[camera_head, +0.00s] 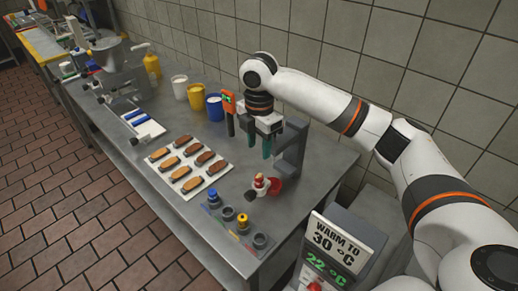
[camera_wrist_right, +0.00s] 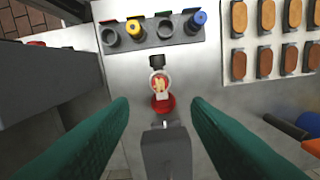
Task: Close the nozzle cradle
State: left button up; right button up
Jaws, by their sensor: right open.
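A grey upright stand (camera_head: 292,150) with a bracket-like top is at the right end of the steel table; its top (camera_wrist_right: 168,150) shows at the bottom of the right wrist view. At its foot is a red round part (camera_head: 274,185), with a small white-and-red piece (camera_head: 260,183) beside it; both show in the wrist view, the red part (camera_wrist_right: 163,106) and the white piece (camera_wrist_right: 160,84). Which part is the nozzle cradle, I cannot tell for sure. My right gripper (camera_head: 258,147) is open and empty above them, green fingers pointing down. My left gripper is not visible.
A grey rack (camera_head: 228,226) with blue and yellow items lies near the front edge. A white tray (camera_head: 221,178) of several biscuits lies left. An orange device (camera_head: 228,102), cups and a blue mug (camera_head: 215,108) stand behind. A display box (camera_head: 337,245) stands at front right.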

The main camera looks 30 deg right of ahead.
aim_at(250, 195)
jog(key=k+j, duration=0.5)
jog(key=k, duration=0.2)
jog(key=k+j, duration=0.5)
jog(key=k, duration=0.15)
